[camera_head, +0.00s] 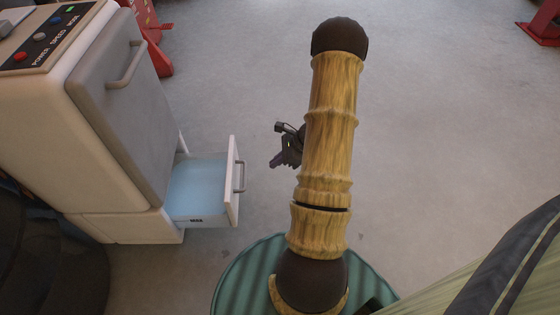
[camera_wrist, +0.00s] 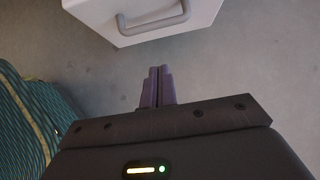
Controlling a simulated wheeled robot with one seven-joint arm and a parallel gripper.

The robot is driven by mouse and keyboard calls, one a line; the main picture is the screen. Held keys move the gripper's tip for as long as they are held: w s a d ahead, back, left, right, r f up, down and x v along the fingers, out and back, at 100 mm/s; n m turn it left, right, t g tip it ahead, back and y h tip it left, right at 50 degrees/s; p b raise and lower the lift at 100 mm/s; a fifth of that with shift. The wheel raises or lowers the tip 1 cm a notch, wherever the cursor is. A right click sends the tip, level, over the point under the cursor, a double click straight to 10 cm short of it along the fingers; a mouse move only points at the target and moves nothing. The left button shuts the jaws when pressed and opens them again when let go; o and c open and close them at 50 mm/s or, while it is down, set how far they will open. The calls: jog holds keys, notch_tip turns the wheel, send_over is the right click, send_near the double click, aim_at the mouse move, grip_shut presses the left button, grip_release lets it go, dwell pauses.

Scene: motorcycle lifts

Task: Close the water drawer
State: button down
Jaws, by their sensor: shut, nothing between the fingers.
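The water drawer (camera_head: 234,182) is pulled out from the bottom of the cream machine (camera_head: 85,120) at the left of the head view. Its pale blue inside is in sight, and its white front carries a grey handle. In the wrist view the drawer front (camera_wrist: 145,16) is at the top, with its handle (camera_wrist: 152,24) facing me. My gripper (camera_head: 276,163) is to the right of the drawer front in the head view, apart from it. In the wrist view my gripper (camera_wrist: 160,70) has its purple fingers together, empty, pointing toward the drawer below the handle.
The machine's larger grey door (camera_head: 120,110) above the drawer is shut. A dark rounded object (camera_head: 50,255) stands at the lower left. Red stands (camera_head: 155,40) and (camera_head: 540,28) are farther off. Grey floor (camera_head: 440,130) is clear to the right.

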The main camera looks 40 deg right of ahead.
jog(key=w+a+f+b, duration=0.4)
jog(key=a+f+b, duration=0.1)
jog(key=a, duration=0.1)
jog(key=shift+w, duration=0.15)
jog(key=shift+a, duration=0.15)
